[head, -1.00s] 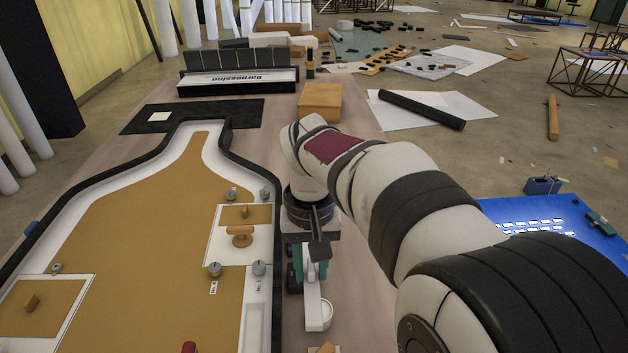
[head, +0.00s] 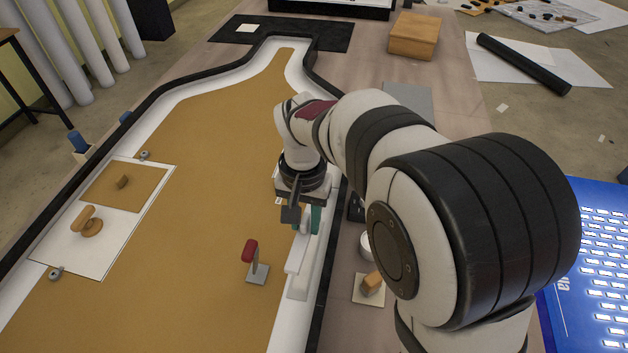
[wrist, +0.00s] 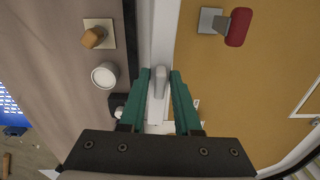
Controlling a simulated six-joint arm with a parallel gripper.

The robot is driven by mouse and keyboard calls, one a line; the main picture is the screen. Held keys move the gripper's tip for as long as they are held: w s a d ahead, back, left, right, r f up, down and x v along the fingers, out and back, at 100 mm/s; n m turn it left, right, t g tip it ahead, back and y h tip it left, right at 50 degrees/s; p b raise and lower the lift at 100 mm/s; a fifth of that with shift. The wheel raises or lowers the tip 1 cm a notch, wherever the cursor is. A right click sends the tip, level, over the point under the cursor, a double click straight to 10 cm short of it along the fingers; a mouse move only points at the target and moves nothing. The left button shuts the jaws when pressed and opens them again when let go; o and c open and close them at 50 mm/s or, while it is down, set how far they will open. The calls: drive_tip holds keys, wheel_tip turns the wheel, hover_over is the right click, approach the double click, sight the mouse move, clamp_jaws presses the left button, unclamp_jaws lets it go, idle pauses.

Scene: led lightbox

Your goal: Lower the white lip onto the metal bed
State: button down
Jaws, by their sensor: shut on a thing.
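My gripper (head: 303,222) is over the right edge of the bottle-shaped box. Its green fingers (wrist: 161,88) are shut on a pale, narrow piece (wrist: 160,80), which looks like the white lip. In the head view the white lip (head: 296,258) sticks out below the fingers, toward the camera. Under it is a pale strip (head: 299,288) along the box's right wall, which may be the metal bed. I cannot tell whether the lip touches it. The gripper and arm hide part of both.
A wooden knob on a plate (head: 369,288) and a white round cup (wrist: 104,75) are on the table to the right of the box. The box's black outer wall (head: 322,290) runs beside the gripper.

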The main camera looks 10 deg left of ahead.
approach(307, 257)
drive_tip(key=shift+f, duration=2.55)
drive_tip(key=shift+f, duration=0.6)
drive_tip(key=c, duration=0.5)
unclamp_jaws()
drive_tip(key=shift+c, duration=0.2)
drive_tip(key=shift+r, duration=0.1)
wheel_tip(307, 257, up, 16)
drive_tip(key=shift+f, duration=0.15)
